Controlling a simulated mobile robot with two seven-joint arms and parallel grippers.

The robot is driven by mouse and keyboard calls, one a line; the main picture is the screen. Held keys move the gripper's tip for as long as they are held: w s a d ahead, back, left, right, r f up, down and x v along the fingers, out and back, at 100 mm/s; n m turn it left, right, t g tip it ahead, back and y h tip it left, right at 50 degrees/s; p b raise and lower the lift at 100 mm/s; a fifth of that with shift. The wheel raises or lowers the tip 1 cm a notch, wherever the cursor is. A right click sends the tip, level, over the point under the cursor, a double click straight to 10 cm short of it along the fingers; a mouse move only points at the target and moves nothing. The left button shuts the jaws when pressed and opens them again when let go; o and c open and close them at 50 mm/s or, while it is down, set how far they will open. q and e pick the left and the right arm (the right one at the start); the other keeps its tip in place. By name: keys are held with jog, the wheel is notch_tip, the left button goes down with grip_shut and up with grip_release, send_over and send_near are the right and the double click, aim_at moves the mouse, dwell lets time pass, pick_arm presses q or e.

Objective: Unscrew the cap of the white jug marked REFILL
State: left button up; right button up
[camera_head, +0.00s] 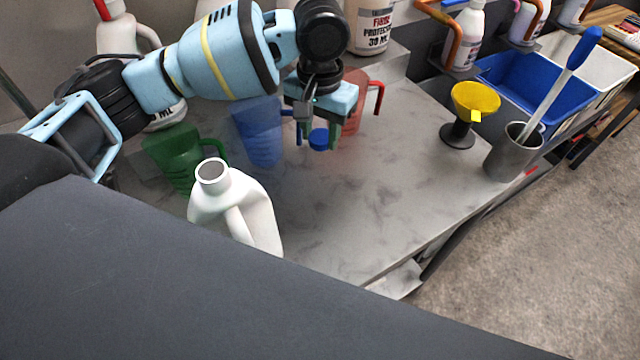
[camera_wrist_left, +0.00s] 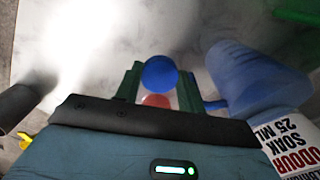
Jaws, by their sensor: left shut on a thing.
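The white jug (camera_head: 262,222) stands in the lower left of the head view. Its neck (camera_head: 212,172) is uncapped, with a dark round opening, and no REFILL marking shows on the visible side. My left gripper (camera_head: 317,132) is shut on a blue cap (camera_head: 319,139), held to the right of and apart from the jug. In the left wrist view the blue cap (camera_wrist_left: 160,73) sits between the green fingertips of the gripper (camera_wrist_left: 160,82). My right gripper is not in view.
Green (camera_head: 172,158), blue (camera_head: 262,138) and red (camera_head: 357,95) measuring jugs stand near the arm. A yellow funnel (camera_head: 475,98) on a stand and a grey metal cup (camera_head: 506,158) are at the right. The grey marble counter (camera_head: 385,190) is clear in the middle.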

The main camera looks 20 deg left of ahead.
pick_arm(q)
jog(key=shift+w+d+r, duration=0.1)
jog(key=shift+w+d, duration=0.1)
jog(key=shift+w, duration=0.05)
jog(key=shift+w+r, duration=0.1)
jog(key=shift+w+d, duration=0.1)
jog(key=shift+w, duration=0.05)
send_over(324, 173)
jog(key=shift+f, duration=2.5)
notch_tip(324, 173, down, 4)
jog(key=shift+f+b, duration=0.2)
jog(key=shift+b, duration=0.3)
jog(key=shift+f, duration=0.25)
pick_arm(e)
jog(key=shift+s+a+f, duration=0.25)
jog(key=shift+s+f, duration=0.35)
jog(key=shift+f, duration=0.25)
pick_arm(q)
jog(key=shift+f, duration=0.15)
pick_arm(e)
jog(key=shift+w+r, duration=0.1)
